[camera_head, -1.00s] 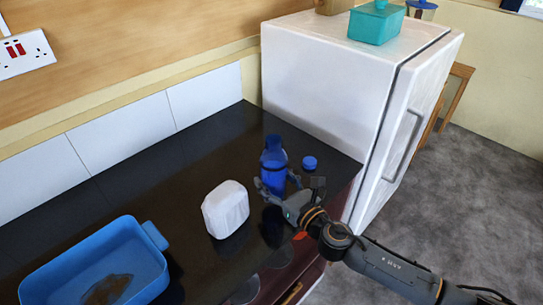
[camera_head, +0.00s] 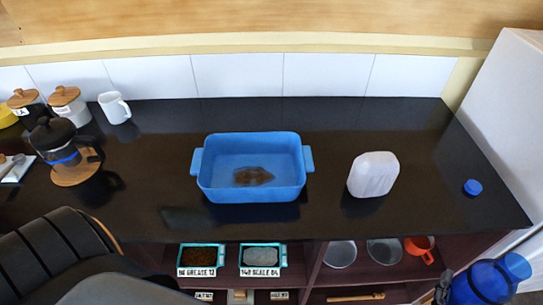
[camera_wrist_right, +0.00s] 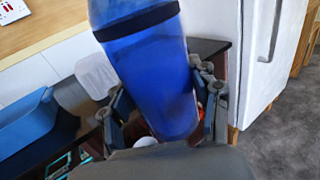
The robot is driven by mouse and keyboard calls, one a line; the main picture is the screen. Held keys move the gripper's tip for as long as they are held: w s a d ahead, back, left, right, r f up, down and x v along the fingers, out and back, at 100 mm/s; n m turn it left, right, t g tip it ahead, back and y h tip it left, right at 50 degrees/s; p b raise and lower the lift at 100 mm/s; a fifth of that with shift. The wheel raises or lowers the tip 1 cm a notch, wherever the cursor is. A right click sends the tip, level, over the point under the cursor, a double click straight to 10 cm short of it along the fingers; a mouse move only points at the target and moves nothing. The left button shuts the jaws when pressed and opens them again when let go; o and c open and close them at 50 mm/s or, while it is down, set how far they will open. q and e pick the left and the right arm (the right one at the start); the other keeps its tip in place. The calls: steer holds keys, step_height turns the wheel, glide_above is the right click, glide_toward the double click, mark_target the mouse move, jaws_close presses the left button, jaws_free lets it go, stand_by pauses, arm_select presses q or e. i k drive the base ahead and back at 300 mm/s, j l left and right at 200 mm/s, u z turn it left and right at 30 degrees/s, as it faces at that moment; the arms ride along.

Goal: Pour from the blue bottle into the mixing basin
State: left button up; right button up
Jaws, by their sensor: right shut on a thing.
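The blue bottle (camera_head: 490,282) is at the lower right of the head view, in front of the counter and partly cut off by the frame. My right gripper (camera_wrist_right: 160,92) is shut around the bottle, which fills the middle of the right wrist view (camera_wrist_right: 150,65). In the head view only a bit of this gripper (camera_head: 443,288) shows. The mixing basin (camera_head: 203,180) is a blue rectangular tub with side handles on the dark counter, left of the bottle. A brownish patch lies on its floor. My left gripper is not in view.
A white jug (camera_head: 373,175) stands right of the basin. A blue cap (camera_head: 472,187) lies near the counter's right end. A French press (camera_head: 62,145), jars and a white mug (camera_head: 115,107) stand at left. Shelves below hold bowls and labelled trays. A black padded shape (camera_head: 60,255) fills the lower left.

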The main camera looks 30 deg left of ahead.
mark_target(264, 167)
steer(key=u, duration=0.7)
steer(key=l+u, duration=0.45)
steer(key=u, duration=0.3)
steer(key=k+l+u, duration=0.1)
steer(key=u, duration=0.25)
steer(key=k+l+u, duration=0.15)
steer(key=l, duration=0.3)
steer(key=k+l+u, duration=0.35)
steer(key=k+l, duration=0.2)
steer(key=l, duration=0.45)
steer(key=i, duration=0.35)
